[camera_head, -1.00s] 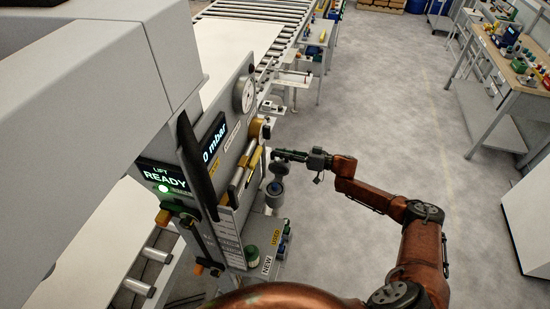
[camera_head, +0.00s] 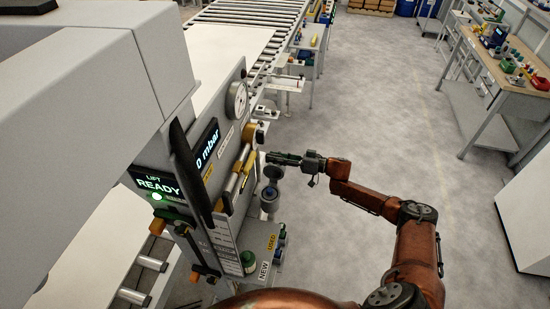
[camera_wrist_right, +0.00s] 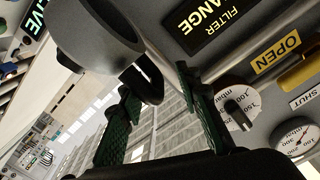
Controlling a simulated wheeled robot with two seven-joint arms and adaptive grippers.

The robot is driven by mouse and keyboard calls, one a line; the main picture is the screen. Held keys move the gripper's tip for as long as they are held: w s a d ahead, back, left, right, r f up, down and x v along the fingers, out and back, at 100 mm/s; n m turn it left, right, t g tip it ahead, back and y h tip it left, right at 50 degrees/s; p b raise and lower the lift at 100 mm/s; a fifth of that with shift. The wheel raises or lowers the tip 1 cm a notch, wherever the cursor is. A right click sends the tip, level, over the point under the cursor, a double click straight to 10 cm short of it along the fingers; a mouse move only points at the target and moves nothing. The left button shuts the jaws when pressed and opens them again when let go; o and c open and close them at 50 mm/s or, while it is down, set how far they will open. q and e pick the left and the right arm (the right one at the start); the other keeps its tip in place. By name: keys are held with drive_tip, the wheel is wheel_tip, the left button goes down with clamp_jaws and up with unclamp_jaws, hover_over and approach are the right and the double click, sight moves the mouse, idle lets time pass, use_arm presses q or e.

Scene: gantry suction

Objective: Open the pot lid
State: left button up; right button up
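In the right wrist view a large dark grey rounded body (camera_wrist_right: 95,38), likely the lid, has a black curved handle (camera_wrist_right: 148,82). My right gripper (camera_head: 272,158) is at the lid, beside the panel. Its green-padded fingers (camera_wrist_right: 156,84) stand apart, one on each side of the handle; contact is unclear. Whether the lid sits fully closed is hard to tell. My left gripper is out of view.
The panel carries a gauge (camera_head: 237,98), a yellow valve handle (camera_head: 248,168) and a READY display (camera_head: 158,185). Below, a shelf (camera_head: 258,240) labelled NEW and USED holds a green-topped jar (camera_head: 249,261). Open floor (camera_head: 385,110) lies to the right.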

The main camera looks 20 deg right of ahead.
drive_tip(key=v, duration=1.2)
drive_tip(key=shift+f, duration=0.1)
